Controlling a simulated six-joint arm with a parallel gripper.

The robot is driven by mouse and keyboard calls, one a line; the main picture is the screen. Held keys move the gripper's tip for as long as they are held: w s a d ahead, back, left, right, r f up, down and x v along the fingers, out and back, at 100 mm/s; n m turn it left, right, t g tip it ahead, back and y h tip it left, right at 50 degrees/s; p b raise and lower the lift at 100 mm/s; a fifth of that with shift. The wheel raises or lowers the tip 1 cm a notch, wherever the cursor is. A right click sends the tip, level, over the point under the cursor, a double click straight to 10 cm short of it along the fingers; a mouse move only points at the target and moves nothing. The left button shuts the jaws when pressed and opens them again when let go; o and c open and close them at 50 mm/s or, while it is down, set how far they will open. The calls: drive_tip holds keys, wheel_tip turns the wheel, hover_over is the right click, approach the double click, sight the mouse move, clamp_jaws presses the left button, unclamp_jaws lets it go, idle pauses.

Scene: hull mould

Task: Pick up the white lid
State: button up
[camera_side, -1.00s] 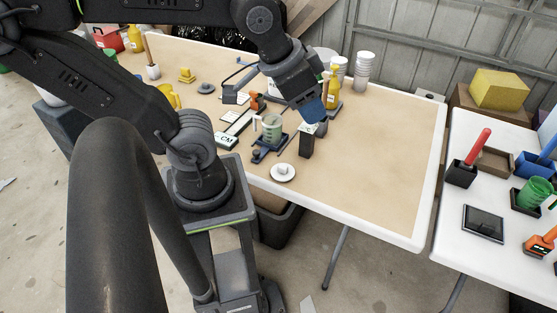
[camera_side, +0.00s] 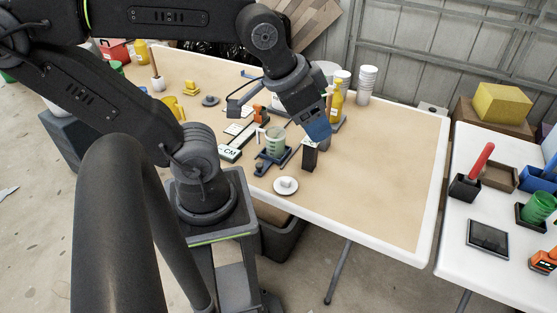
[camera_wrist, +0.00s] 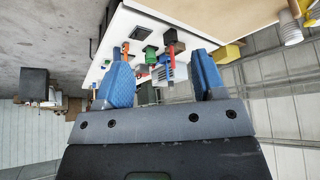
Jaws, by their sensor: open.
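The white lid (camera_side: 286,185), a small round disc with a raised knob, lies flat near the table's front edge in the side view. My gripper (camera_side: 319,132) hangs above and behind it, to its right, beside a dark upright block (camera_side: 310,156). The gripper is apart from the lid. In the wrist view, the two blue fingers of my gripper (camera_wrist: 163,80) stand wide apart with nothing held between them. The lid is not visible in the wrist view.
A green beaker (camera_side: 275,141) on a dark stand is behind the lid. A yellow bottle (camera_side: 336,105) and white cup stacks (camera_side: 367,84) stand farther back. The right side of the table (camera_side: 390,170) is clear. A second table (camera_side: 455,225) holds a tablet and several boxes.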

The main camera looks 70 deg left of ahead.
drive_tip(key=o, duration=0.7)
drive_tip(key=shift+c, duration=0.2)
drive_tip(key=n+g, duration=0.6)
drive_tip(key=n, duration=0.3)
hover_over(285, 180)
drive_tip(key=f, duration=2.9)
drive_tip(key=shift+s+d+f, duration=0.1)
drive_tip(key=shift+d+f, duration=0.1)
drive_tip(key=shift+d, duration=0.2)
drive_tip(key=shift+a+f, duration=0.15)
drive_tip(key=shift+f, duration=1.25)
drive_tip(key=shift+a+f, duration=0.15)
drive_tip(key=shift+f, duration=1.25)
